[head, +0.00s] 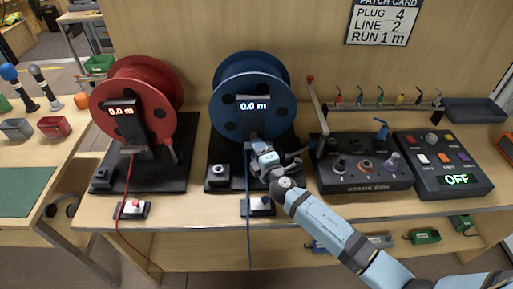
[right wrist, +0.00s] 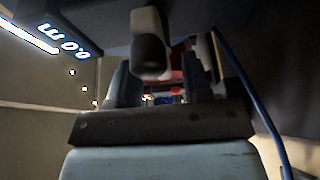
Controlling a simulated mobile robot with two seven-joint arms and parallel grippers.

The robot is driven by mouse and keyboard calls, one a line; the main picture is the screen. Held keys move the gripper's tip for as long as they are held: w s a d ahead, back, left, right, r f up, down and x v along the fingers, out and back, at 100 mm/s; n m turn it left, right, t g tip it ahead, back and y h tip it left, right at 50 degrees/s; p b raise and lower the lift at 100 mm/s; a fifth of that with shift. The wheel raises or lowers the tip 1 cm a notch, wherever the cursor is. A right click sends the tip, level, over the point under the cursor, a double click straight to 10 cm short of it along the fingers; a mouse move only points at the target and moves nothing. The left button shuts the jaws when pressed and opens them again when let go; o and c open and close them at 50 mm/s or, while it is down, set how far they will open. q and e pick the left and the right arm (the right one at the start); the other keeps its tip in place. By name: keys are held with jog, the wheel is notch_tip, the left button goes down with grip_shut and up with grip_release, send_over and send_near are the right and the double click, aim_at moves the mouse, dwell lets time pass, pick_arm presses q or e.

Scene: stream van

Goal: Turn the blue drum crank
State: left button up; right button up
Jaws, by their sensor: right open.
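The blue drum (head: 252,75) stands upright on its dark base in the middle of the bench, its display reading 0.0 m. Its crank is hard to pick out; a dark bar (head: 291,158) at the drum's lower right may be part of it. My right gripper (head: 255,144) is at the drum's lower front, just below the display, and partly covers that area. In the right wrist view its jaws (right wrist: 160,85) are apart, with a dark grey cylinder end (right wrist: 150,55) in front of or between them; I cannot tell whether they touch it. My left gripper is out of view.
The blue cable (head: 249,225) hangs down past my right gripper, over the bench edge. A red drum (head: 140,85) reading 0.0 m stands left. The stage box (head: 365,178) with an upright lever (head: 316,103) and a switch box (head: 445,165) showing OFF stand right.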

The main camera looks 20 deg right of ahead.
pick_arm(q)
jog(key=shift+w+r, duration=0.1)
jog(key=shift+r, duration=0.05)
pick_arm(e)
jog(key=shift+w, duration=0.45)
jog(key=shift+c, duration=0.3)
grip_shut()
jog(key=shift+r, duration=0.1)
